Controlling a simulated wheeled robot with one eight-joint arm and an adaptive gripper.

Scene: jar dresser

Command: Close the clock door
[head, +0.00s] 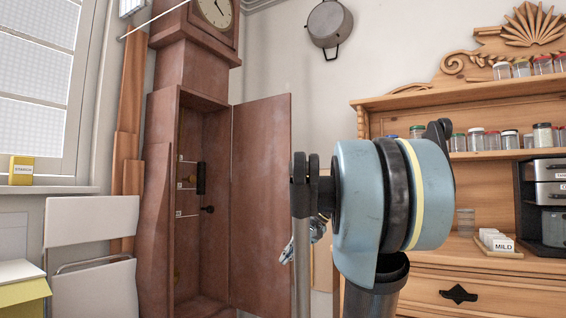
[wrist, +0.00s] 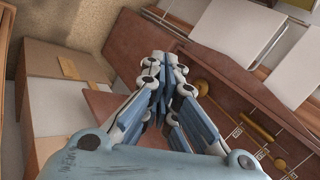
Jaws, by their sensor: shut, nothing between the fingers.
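The tall red-brown clock (head: 187,130) stands left of centre in the head view. Its long door (head: 262,190) is wide open, swung out to the right, so the case interior shows. My gripper (head: 303,240) is mostly hidden behind my arm, just right of the door's free edge. In the wrist view my gripper (wrist: 164,68) has its fingers together and empty. The clock's open case (wrist: 225,90), with brass parts, lies right of the fingers there. A red-brown panel (wrist: 103,103) behind the fingers may be the door; contact cannot be told.
A white folding chair (head: 92,225) stands left of the clock, near a yellow box (head: 22,292). A wooden dresser (head: 460,278) with jars fills the right side. Cardboard boxes (wrist: 65,90) sit at the left in the wrist view.

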